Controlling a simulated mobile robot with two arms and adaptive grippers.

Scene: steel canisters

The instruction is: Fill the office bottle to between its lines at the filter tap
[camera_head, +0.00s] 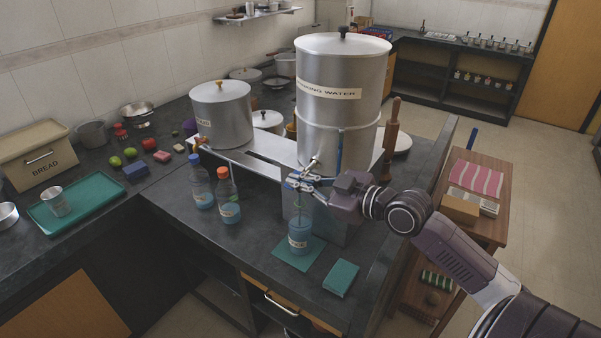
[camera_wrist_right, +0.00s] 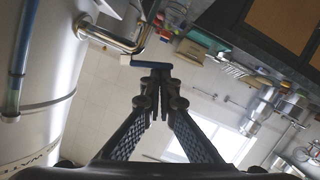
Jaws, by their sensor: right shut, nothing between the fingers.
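A large steel canister (camera_head: 345,115) with a label ending in "KING WATER" stands on a raised steel stand. Its tap (camera_head: 314,162) points towards the front; in the right wrist view the tap (camera_wrist_right: 112,38) is a bent metal spout with a blue and white lever (camera_wrist_right: 150,65). A clear, labelled bottle (camera_head: 299,236) with bluish contents stands upright on a teal mat below the tap. Its lines and exact level are too small to read. My right gripper (camera_head: 296,181) is shut and empty, its fingertips (camera_wrist_right: 154,78) close to the lever; contact is unclear. My left gripper is out of view.
Two capped bottles, one blue-topped (camera_head: 201,188) and one orange-topped (camera_head: 228,196), stand left of the mat. A smaller steel canister (camera_head: 222,115) is behind them. A teal folded cloth or pad (camera_head: 341,278) lies near the front edge.

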